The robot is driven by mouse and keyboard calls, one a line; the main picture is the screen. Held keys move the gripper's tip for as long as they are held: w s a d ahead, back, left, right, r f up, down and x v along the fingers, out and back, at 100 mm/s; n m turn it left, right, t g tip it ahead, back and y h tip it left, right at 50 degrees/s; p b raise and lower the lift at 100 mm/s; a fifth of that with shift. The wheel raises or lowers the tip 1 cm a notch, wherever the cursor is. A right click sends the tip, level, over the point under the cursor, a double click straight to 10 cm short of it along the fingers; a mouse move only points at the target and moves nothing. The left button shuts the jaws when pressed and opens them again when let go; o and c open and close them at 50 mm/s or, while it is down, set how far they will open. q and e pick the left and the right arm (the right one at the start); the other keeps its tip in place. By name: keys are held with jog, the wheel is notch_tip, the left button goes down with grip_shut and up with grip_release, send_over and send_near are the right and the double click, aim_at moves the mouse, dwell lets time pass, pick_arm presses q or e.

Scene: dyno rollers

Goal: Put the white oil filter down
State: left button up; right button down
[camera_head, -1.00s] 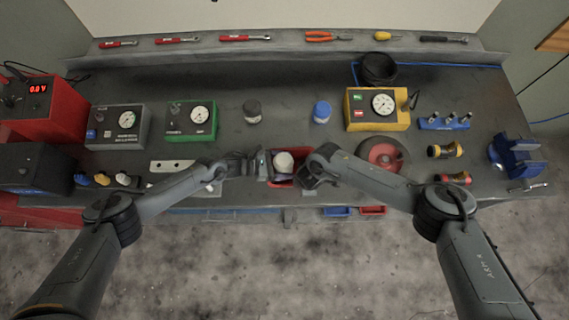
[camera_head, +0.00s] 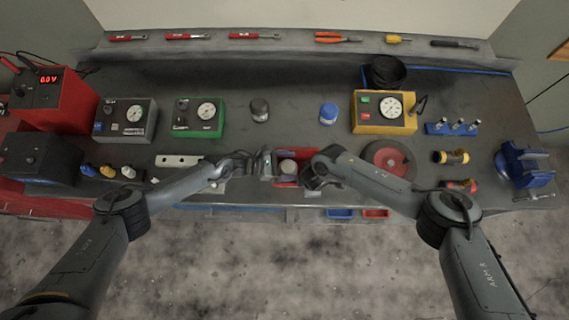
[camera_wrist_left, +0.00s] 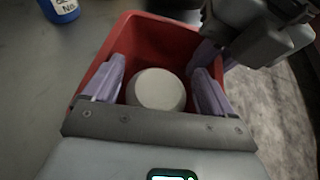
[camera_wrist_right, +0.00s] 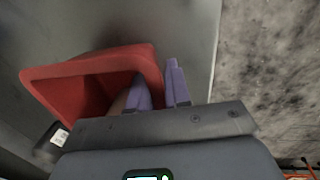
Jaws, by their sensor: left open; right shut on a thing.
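The white oil filter (camera_head: 288,166) stands inside the red bin (camera_head: 291,153) at the bench's front edge. In the left wrist view the filter's round pale top (camera_wrist_left: 157,90) shows within the bin (camera_wrist_left: 165,36). My left gripper (camera_wrist_left: 160,66) is open, with a finger on each side of the filter and gaps visible beside it. My right gripper (camera_wrist_right: 158,75) is shut on the bin's wall, one finger inside and one outside. In the right wrist view the bin wall hides most of the filter.
A dark jar (camera_head: 260,110) and a blue can (camera_head: 328,114) stand behind the bin. A red round device (camera_head: 388,158) is to the right, and a light plate with holes (camera_head: 178,160) to the left. Gauge boxes line the back. The bench between jar and can is clear.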

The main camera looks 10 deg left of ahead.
pick_arm(q)
jog(key=shift+r, duration=0.4)
jog(key=v, duration=1.2)
jog(key=shift+r, duration=0.15)
pick_arm(e)
jog(key=c, duration=1)
grip_release()
